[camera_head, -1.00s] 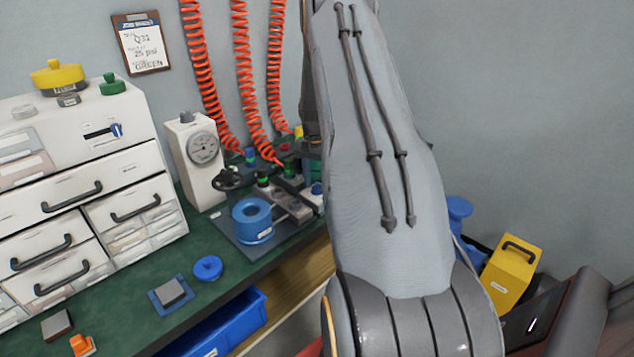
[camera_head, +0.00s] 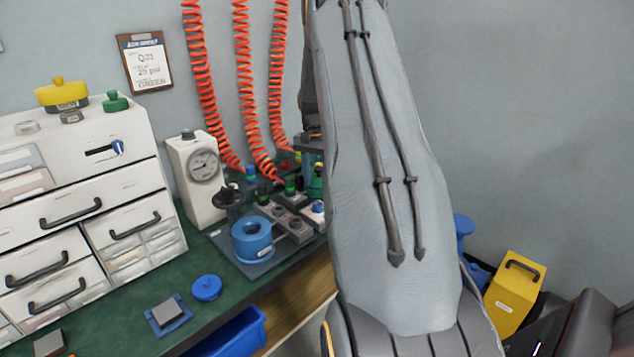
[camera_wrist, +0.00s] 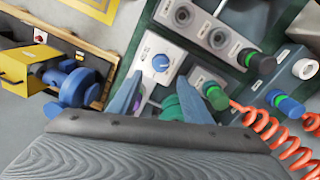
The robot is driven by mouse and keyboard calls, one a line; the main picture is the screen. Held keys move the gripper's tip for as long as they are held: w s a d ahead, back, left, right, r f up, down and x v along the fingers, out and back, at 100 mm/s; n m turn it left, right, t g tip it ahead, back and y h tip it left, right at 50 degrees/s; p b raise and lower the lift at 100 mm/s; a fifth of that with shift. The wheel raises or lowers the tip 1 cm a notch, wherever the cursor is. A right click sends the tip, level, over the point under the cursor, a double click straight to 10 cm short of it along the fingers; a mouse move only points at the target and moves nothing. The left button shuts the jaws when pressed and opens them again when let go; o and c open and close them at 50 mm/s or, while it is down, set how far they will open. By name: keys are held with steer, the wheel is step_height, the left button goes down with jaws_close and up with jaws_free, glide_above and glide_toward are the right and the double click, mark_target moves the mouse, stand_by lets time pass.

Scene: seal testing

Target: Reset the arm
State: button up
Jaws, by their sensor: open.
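My arm (camera_head: 385,190) rises through the middle of the head view and hides part of the bench's right end. My gripper (camera_wrist: 158,98) shows in the wrist view with its two blue-grey fingers apart. It is over the test station. A grey box with a blue knob (camera_wrist: 160,63) lies just beyond the fingertips. A green part (camera_wrist: 185,101) shows beside the right finger; I cannot tell whether they touch. I see nothing held between the fingers. The gripper itself is hidden behind my arm in the head view.
Red coiled hoses (camera_head: 243,80) hang by a gauge box (camera_head: 197,180). A blue ring-shaped part (camera_head: 252,240) sits on the bench (camera_head: 125,305). White drawers (camera_head: 70,220) stand left. A yellow box (camera_head: 514,290) stands right. The wall side at upper right is clear.

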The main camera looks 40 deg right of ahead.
steer(key=shift+a, duration=0.15)
steer(key=s+a+r+n+p, duration=0.1)
steer(key=s+a+r+n, duration=0.3)
steer(key=a, duration=0.6)
steer(key=s+a+r+n+p, duration=0.1)
steer(key=s+a+r+n, duration=0.15)
steer(key=s+a, duration=0.55)
steer(key=s+a+r+n+p, duration=0.2)
steer(key=a+r+n, duration=0.15)
steer(key=a, duration=0.85)
steer(key=s+a+n, duration=0.1)
steer(key=s+a, duration=0.3)
steer(key=s, duration=0.2)
steer(key=s+a+r+n, duration=0.1)
steer(key=s+a+n, duration=0.1)
steer(key=s+a, duration=0.2)
steer(key=s, duration=0.2)
steer(key=shift+s+r+p, duration=0.15)
steer(key=shift+s+p, duration=0.15)
steer(key=shift+d, duration=0.1)
